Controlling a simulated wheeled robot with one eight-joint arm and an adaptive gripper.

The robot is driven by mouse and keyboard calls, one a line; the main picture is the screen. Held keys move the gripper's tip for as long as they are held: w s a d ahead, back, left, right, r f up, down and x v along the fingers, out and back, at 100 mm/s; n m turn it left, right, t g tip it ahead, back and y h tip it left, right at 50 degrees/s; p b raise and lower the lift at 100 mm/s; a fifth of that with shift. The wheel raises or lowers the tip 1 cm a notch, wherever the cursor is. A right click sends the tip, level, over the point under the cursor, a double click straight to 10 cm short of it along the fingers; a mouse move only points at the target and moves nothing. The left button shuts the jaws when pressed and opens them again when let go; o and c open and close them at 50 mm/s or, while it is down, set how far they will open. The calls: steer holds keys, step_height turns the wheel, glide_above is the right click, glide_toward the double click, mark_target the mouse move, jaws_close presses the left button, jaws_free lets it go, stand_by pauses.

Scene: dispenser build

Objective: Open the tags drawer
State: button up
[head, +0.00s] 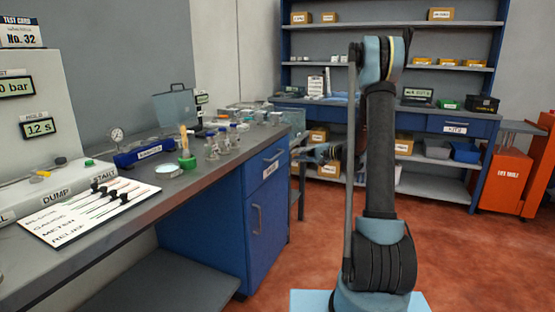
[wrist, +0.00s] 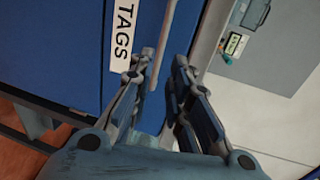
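The tags drawer (head: 266,172) is a blue front under the worktop at the near bench's right end, and looks shut. In the wrist view its blue front (wrist: 80,55) carries a white TAGS label (wrist: 122,32). Its grey bar handle (head: 274,155) also shows in the wrist view (wrist: 165,40), running down between the fingertips. My gripper (wrist: 160,68) is open, with a finger on either side of the handle in that picture. I cannot tell whether either finger touches it. In the head view my gripper (head: 318,152) is to the right of the drawer, partly hidden by my arm.
A blue cupboard door (head: 262,225) with its own handle is below the drawer. Glassware (head: 213,147) and a clear box stand on the worktop (head: 190,180) above. A blue shelf unit (head: 390,48) and a red cabinet (head: 500,180) stand behind. The red floor is open on the right.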

mark_target(277, 156)
steer(key=x, duration=1.1)
jaws_close()
